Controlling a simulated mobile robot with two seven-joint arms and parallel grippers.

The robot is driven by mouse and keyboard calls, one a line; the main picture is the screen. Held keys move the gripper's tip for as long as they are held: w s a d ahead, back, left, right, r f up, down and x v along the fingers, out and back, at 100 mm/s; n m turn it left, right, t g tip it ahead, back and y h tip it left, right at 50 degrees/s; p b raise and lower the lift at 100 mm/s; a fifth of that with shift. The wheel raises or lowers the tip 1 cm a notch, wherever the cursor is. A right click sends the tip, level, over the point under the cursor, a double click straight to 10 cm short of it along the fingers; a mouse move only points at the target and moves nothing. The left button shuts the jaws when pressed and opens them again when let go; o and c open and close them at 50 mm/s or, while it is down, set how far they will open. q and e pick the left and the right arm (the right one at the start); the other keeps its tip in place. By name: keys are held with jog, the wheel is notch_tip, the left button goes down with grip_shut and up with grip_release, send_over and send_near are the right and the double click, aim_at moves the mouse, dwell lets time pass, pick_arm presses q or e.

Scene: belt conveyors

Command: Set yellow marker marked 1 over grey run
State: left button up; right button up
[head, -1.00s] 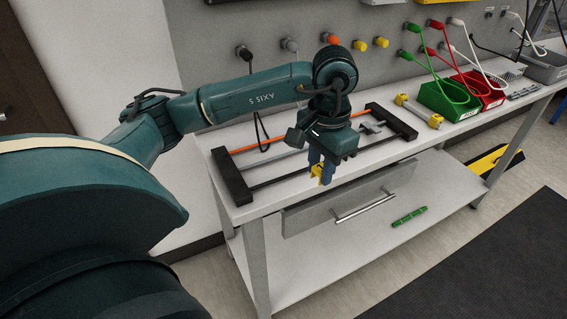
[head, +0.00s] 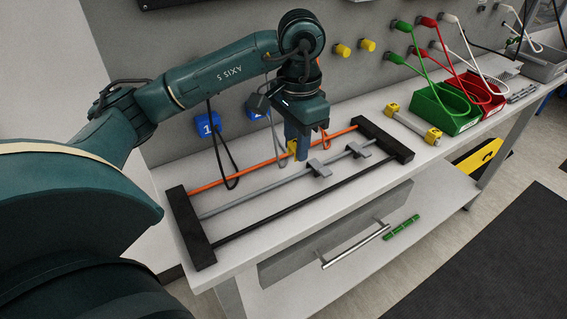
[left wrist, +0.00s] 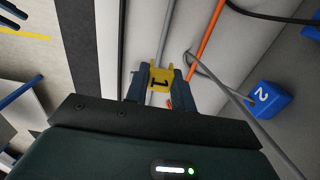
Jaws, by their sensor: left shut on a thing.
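The yellow marker marked 1 (left wrist: 158,82) is held between the fingers of my left gripper (left wrist: 162,88), which is shut on it. The grey run (head: 255,193) is the middle bar, between an orange run (head: 240,170) and a black run (head: 290,210). In the left wrist view the grey run (left wrist: 167,35) lines up behind the marker. I cannot tell whether they touch. My right gripper is out of view.
Two grey clips (head: 320,168) sit on the grey run to the right of the gripper. Black end blocks (head: 190,229) hold the runs. Cables hang from the wall near blue tags (head: 208,125). A yellow-ended bar (head: 412,123) and green bin (head: 447,108) stand right.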

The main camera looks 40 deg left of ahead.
aim_at(295, 174)
pick_arm(q)
notch_tip(295, 174, down, 2)
jog(key=shift+f, duration=0.2)
notch_tip(295, 174, down, 4)
jog(key=shift+s+r, duration=0.1)
jog(key=shift+f, duration=0.25)
jog(key=o, duration=0.5)
jog(key=shift+f, duration=0.1)
jog(key=o, duration=0.4)
jog(key=shift+o, duration=0.2)
